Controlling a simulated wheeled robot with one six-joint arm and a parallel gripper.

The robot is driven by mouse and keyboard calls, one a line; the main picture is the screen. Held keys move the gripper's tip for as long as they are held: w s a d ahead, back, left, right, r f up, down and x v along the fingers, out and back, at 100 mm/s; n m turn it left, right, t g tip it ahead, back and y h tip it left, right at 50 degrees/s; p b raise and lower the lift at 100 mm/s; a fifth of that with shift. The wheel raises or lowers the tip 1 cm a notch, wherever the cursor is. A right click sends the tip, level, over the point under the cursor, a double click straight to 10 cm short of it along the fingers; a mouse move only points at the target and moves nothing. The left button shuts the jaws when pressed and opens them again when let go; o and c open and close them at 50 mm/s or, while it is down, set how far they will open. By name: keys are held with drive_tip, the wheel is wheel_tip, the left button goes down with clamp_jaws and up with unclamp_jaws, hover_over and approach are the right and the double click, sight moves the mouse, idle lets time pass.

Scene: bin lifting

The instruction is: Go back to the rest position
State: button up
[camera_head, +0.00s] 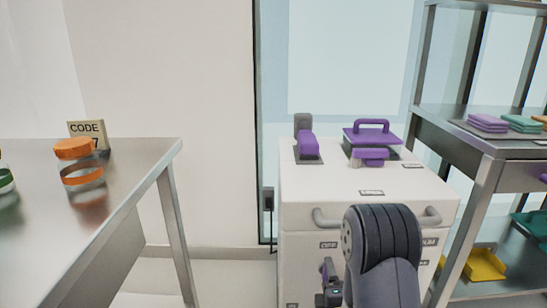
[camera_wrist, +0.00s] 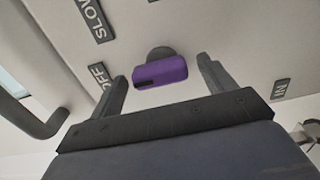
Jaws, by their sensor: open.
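My gripper (camera_wrist: 162,69) is open in the wrist view, with one dark finger on each side of a purple knob (camera_wrist: 160,72). The knob has a dark round base and sits on a pale panel (camera_wrist: 225,40). Gaps show between the knob and both fingers, so nothing is held. In the head view my dark arm covers the middle of the white cabinet's (camera_head: 300,185) front and hides most of the gripper.
A grey bar handle (camera_wrist: 40,122) runs left of the gripper. A purple-handled lidded bin (camera_head: 371,137) and a purple device (camera_head: 307,146) stand on the cabinet. A metal table (camera_head: 120,165) is left and a shelf rack (camera_head: 487,170) right. Floor shows between table and cabinet.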

idle(0.4)
drive_tip(key=s, duration=1.1)
drive_tip(key=w+m+p, duration=1.1)
drive_tip(key=m+p, duration=0.8)
drive_tip(key=m, duration=0.1)
drive_tip(key=shift+d+f+p, duration=0.15)
drive_tip(key=shift+d+p, duration=0.1)
drive_tip(key=shift+p, duration=0.15)
drive_tip(key=shift+f, duration=0.1)
idle(0.5)
